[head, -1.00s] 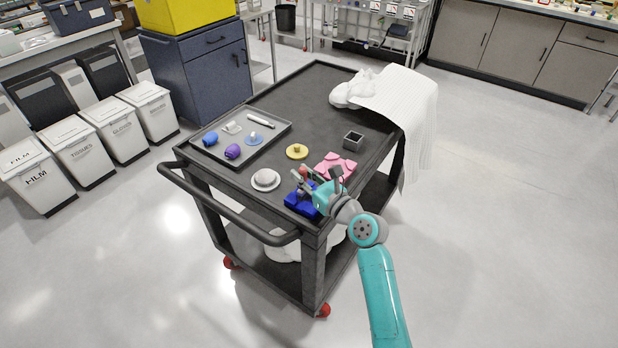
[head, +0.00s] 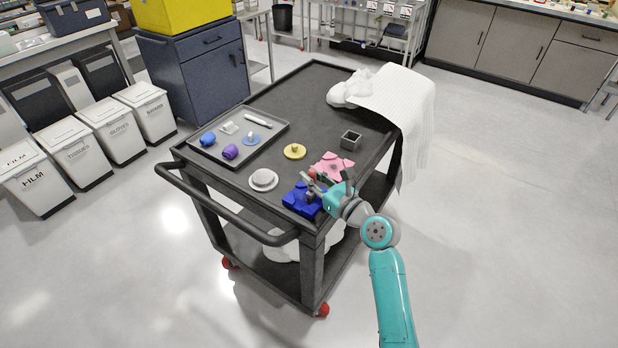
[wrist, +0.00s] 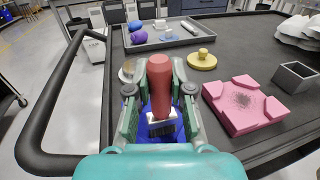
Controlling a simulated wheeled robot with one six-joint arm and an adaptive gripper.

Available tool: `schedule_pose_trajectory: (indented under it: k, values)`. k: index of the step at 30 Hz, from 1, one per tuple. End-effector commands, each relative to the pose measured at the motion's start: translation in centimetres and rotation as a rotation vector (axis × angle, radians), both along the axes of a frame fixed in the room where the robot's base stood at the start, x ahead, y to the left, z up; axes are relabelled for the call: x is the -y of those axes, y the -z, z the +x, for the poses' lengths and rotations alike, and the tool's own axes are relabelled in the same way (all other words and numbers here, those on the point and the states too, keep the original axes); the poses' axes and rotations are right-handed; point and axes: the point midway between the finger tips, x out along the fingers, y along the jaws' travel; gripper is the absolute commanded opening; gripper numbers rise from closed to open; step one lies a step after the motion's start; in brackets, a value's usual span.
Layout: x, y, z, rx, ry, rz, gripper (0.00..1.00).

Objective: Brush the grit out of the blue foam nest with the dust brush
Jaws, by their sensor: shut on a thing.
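My gripper (wrist: 158,90) is shut on the red handle of the dust brush (wrist: 160,75). The brush points down, with a pale head (wrist: 161,123) at its lower end. The blue foam nest (head: 295,203) lies at the near corner of the cart, under and beside the brush; my gripper (head: 318,183) covers part of it in the head view. In the wrist view the blue nest (wrist: 146,133) is mostly hidden behind brush and fingers, so I cannot tell if bristles touch it or whether grit lies in it.
A pink foam nest (wrist: 245,112) with dark specks on it lies close to the right. A yellow knobbed disc (head: 294,151), a white dish (head: 263,180), an open grey box (head: 350,140) and a tray (head: 270,141) of small items share the cart. White cloth hangs at the far right.

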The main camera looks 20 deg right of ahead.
Motion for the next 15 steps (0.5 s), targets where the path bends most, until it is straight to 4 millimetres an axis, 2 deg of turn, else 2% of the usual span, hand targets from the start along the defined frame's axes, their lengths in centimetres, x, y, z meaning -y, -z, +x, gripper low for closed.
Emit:
schedule_pose_trajectory:
  k: [5,15]
  values:
    - [0.4,0.0,0.4,0.001,0.0,0.0,0.0]
    - [-0.9,0.1,2.1,0.001,-0.001,-0.001,0.0]
